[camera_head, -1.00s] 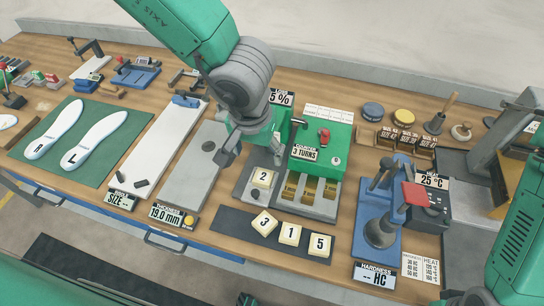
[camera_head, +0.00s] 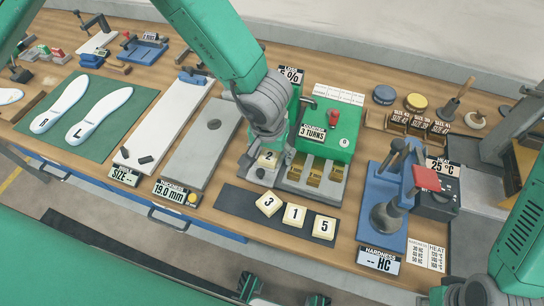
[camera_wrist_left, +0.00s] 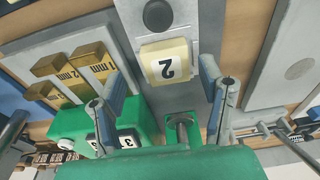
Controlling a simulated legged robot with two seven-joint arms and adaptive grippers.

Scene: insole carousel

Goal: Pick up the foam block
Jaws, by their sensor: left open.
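A cream foam block marked 2 (camera_head: 268,160) lies on a grey plate beside the green press. It also shows in the left wrist view (camera_wrist_left: 167,62), lying flat with its number up. My left gripper (camera_head: 262,148) is over this block, close to it in the head view. In the left wrist view my left gripper (camera_wrist_left: 162,88) is open, its two fingers apart with the block ahead between them and nothing held. More cream blocks marked 3 (camera_head: 268,204), 1 (camera_head: 294,216) and 5 (camera_head: 324,227) lie on a dark mat (camera_head: 230,200). My right gripper does not show.
The green press (camera_head: 330,130) with brass gauge blocks (camera_head: 315,172) stands close right of the block. A long grey plate (camera_head: 205,145) lies to the left. A blue hardness stand (camera_head: 372,215) is farther right.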

